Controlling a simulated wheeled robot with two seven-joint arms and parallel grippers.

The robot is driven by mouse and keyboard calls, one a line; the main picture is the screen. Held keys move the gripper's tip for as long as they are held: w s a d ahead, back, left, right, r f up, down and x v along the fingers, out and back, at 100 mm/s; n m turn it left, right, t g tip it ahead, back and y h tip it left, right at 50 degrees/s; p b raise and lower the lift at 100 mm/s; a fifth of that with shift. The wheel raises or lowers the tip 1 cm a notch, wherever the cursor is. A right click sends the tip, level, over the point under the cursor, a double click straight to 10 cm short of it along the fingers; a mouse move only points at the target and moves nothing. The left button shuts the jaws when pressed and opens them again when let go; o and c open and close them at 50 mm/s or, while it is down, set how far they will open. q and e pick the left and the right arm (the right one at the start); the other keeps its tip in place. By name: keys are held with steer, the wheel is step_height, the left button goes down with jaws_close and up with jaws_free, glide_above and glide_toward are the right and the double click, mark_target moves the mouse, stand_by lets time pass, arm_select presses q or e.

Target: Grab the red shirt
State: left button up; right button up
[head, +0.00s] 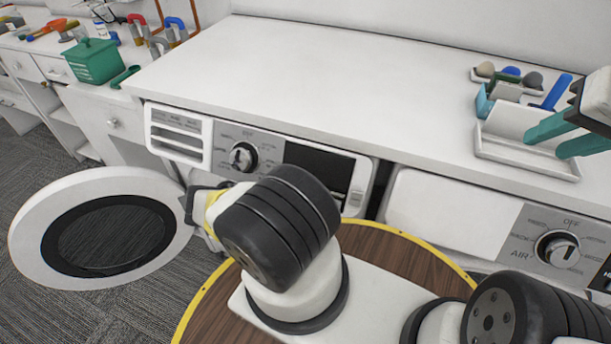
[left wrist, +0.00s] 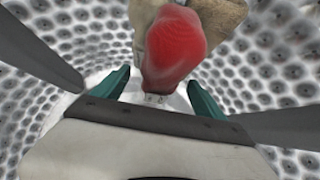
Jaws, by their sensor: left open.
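The red shirt (left wrist: 175,48) shows in the left wrist view as a bunched, rounded red bundle inside a perforated metal drum (left wrist: 60,40). My left gripper (left wrist: 160,92) is inside the drum, with its two teal fingers spread apart. The red shirt lies just ahead of them, roughly centred between them; I cannot tell whether they touch it. In the head view the shirt and left gripper are hidden below the washer front. My right gripper (head: 546,143) is over the counter at the right, with its teal fingers apart and nothing seen between them.
A tan cloth (left wrist: 225,14) lies behind the red shirt. The round washer door (head: 28,235) stands open at the left. A second machine (head: 515,228) is at the right. A white tray (head: 500,147) with small items sits under my right gripper. The middle counter (head: 330,75) is clear.

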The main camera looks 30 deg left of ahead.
arm_select(q)
steer(key=shift+c, duration=0.2)
steer(key=c, duration=1.6)
steer(key=shift+r, duration=0.1)
